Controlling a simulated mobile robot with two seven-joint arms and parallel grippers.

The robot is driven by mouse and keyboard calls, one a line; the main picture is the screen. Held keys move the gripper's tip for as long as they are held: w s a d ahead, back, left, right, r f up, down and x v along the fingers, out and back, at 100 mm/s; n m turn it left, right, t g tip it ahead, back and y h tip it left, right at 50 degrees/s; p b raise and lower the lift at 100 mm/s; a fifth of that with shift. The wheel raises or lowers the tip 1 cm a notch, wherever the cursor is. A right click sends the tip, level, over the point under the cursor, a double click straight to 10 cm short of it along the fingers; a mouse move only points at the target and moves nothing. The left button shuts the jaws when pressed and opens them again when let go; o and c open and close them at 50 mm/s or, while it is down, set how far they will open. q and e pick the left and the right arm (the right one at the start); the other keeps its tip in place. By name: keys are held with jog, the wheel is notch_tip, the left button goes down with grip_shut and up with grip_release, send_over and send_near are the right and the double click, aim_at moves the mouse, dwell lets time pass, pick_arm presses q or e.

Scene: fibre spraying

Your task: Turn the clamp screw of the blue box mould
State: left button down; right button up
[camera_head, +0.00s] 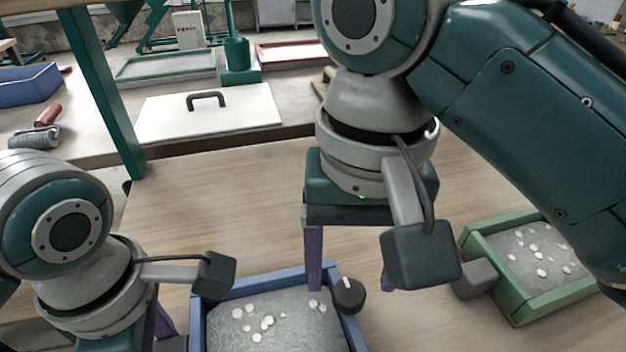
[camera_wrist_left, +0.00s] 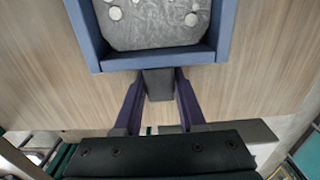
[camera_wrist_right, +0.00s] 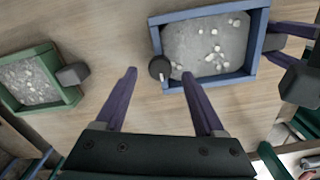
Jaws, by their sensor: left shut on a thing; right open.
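The blue box mould (camera_head: 239,283) stands on the wooden table, filled with grey material and white bits; it also shows in the right wrist view (camera_wrist_right: 205,14). Its clamp screw is a dark round knob (camera_head: 348,297) with a white mark, on the wall at the right in the head view. My right gripper (camera_head: 350,285) is open, with the knob (camera_wrist_right: 159,68) between its fingertips in the right wrist view, touching neither finger there. I cannot tell the height gap. My left gripper (camera_wrist_left: 159,80) is shut on the mould's grey handle block (camera_wrist_left: 158,90), outside the opposite wall.
A green box mould (camera_head: 511,309) with a grey block stands to the right. A white lid (camera_head: 235,116) with a black handle lies on the bench behind. A roller (camera_head: 36,137) and a blue tray (camera_head: 23,86) lie back left. Table behind the blue mould is clear.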

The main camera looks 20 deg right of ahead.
notch_tip(320, 180, up, 10)
jog(key=shift+f, duration=0.15)
dwell(0.7)
pick_arm(q)
jog(key=shift+c, duration=2)
grip_release()
notch_tip(320, 180, up, 12)
notch_tip(320, 180, up, 7)
jog(key=p, duration=1)
jog(key=shift+p, duration=0.4)
pick_arm(e)
notch_tip(320, 180, up, 11)
send_over(350, 291)
jog(key=shift+f, duration=0.1)
